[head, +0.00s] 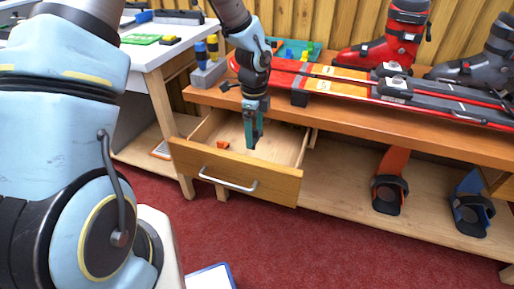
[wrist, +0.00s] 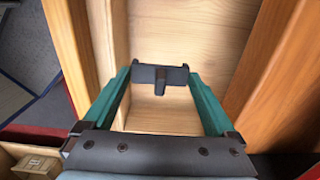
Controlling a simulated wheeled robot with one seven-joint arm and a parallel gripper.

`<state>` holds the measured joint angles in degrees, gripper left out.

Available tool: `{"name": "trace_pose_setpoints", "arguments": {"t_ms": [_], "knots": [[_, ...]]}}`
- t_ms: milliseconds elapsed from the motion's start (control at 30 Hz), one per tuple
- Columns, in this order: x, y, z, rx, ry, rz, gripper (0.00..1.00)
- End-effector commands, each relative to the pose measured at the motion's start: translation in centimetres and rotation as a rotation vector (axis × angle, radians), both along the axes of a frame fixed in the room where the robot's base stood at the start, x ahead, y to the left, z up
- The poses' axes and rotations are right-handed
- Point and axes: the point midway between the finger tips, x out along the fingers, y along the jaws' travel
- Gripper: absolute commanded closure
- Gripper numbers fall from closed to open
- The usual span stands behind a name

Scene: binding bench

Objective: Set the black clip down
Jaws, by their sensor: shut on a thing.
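The black clip (wrist: 160,76) sits between the fingertips of my gripper (wrist: 161,78), which is shut on it. In the head view my gripper (head: 253,132) points down over the open wooden drawer (head: 235,168). In the wrist view the drawer's pale floor (wrist: 158,30) shows beyond the clip. I cannot tell how far the clip is from the floor. In the head view the clip is too small to make out clearly.
A small orange piece (head: 222,145) lies in the drawer's left part. Red skis (head: 300,70) and ski boots (head: 400,35) are on the bench (head: 350,118) above. A white table (head: 150,52) stands at the left. The drawer's right part looks clear.

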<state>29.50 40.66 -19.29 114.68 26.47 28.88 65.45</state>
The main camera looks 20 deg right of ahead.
Motion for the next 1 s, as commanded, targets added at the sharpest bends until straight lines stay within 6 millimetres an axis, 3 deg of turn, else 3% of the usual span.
{"name": "trace_pose_setpoints", "arguments": {"t_ms": [133, 600, 1000], "knots": [[-0.1, 0.0, -2.9, 0.002, 0.004, 0.001, 0.64], [0.0, 0.1, -8.0, 0.001, 0.002, 0.006, 0.64], [0.0, 0.1, -8.6, 0.000, 0.000, 0.006, 0.64]]}}
